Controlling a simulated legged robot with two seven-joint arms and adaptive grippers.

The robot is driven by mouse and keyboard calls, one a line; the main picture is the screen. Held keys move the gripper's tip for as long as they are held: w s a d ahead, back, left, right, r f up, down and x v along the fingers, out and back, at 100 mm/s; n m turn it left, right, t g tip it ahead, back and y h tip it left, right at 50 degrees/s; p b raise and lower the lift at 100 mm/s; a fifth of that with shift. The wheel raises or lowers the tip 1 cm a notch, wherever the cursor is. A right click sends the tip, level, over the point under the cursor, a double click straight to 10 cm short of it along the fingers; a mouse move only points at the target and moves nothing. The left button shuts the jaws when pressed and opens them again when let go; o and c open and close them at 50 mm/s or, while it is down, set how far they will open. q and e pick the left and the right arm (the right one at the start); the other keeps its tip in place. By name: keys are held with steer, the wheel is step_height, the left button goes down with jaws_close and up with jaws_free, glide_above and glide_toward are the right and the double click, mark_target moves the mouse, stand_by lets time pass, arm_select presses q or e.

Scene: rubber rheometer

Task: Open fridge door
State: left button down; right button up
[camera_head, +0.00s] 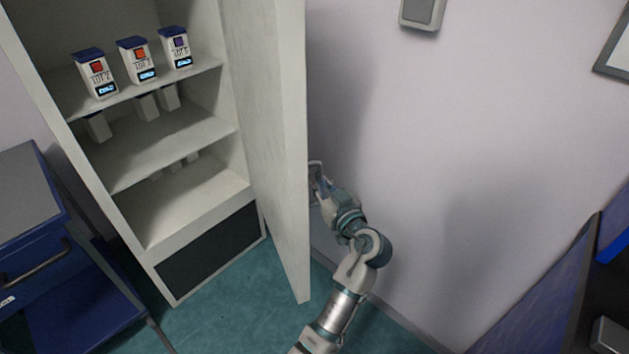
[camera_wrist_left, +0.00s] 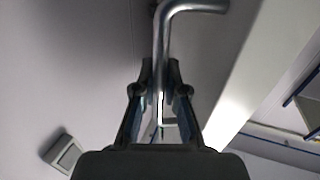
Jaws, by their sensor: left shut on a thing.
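The white fridge (camera_head: 207,275) stands at the left in the head view, with its front open and its shelves showing. Its door (camera_head: 290,150) is swung far out and seen nearly edge-on. My left gripper (camera_head: 316,182) is at the outer face of the door, beside the wall. In the left wrist view, my left gripper (camera_wrist_left: 160,80) has its fingers on both sides of the metal door handle (camera_wrist_left: 185,6) and is shut on it. The door hides part of the handle in the head view. My right gripper is not in view.
Several boxes with blue lids, such as one (camera_head: 138,62), stand on the upper fridge shelf. A blue cart (camera_head: 60,240) stands left of the fridge. The wall (camera_head: 440,160) is close behind my left arm. Green floor (camera_head: 235,315) is clear before the fridge.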

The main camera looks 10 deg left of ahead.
arm_select(q)
steer(key=shift+d+f, duration=0.2)
steer(key=shift+f, duration=0.25)
steer(key=c, duration=1.3)
jaws_free()
steer(key=shift+o, duration=0.5)
steer(key=shift+w+d, duration=0.1)
steer(key=shift+r, duration=0.2)
steer(key=shift+d, duration=0.1)
steer(key=v, duration=1.2)
steer(key=shift+f, duration=0.15)
steer(key=shift+d, duration=0.1)
